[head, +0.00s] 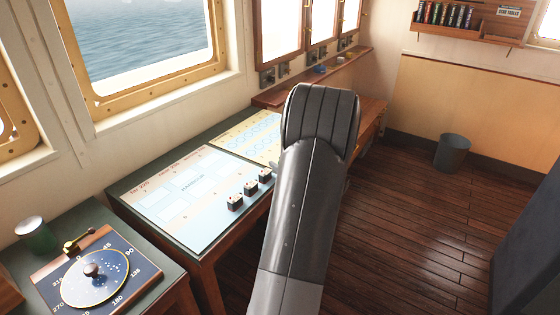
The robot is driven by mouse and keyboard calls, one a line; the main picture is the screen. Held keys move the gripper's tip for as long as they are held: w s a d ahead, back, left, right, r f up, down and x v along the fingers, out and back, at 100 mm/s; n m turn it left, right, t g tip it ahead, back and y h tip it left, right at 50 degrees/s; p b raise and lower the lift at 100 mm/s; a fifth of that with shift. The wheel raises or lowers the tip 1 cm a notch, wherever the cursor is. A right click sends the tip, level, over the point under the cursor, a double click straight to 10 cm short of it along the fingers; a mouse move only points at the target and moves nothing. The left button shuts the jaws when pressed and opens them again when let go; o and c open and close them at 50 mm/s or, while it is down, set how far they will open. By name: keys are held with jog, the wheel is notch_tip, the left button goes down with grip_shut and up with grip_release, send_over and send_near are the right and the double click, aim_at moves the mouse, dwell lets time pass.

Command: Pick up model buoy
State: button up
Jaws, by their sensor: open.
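I cannot pick out a model buoy for certain in the head view. Three small dark blocks with light sides, the nearest block (234,202), the middle block (250,188) and the far block (265,175), stand in a row along the right edge of the pale chart sheet (180,200). A small blue thing (320,69) lies on the wooden ledge under the far windows, too small to name. My dark grey arm rises through the middle and hides part of the desk and ledge. My gripper is not visible.
A green-topped cabinet at lower left carries a round blue plotting dial (95,277) and a green cylinder (35,234). A yellow chart (248,135) lies farther along the desk. A grey bin (452,152) stands by the panelled wall. The plank floor (420,220) at right is open.

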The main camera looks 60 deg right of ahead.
jog(key=s+d+f+t, duration=0.1)
jog(key=s+d+f, duration=0.1)
jog(key=s+f, duration=0.25)
jog(key=x, duration=0.2)
jog(key=r+x, duration=0.1)
jog(key=x, duration=0.2)
jog(key=shift+w+d, duration=0.1)
jog(key=shift+d, duration=0.1)
jog(key=x, duration=0.5)
jog(key=shift+d+r, duration=0.2)
jog(key=shift+d, duration=0.1)
jog(key=shift+m, duration=0.3)
jog(key=c, duration=1)
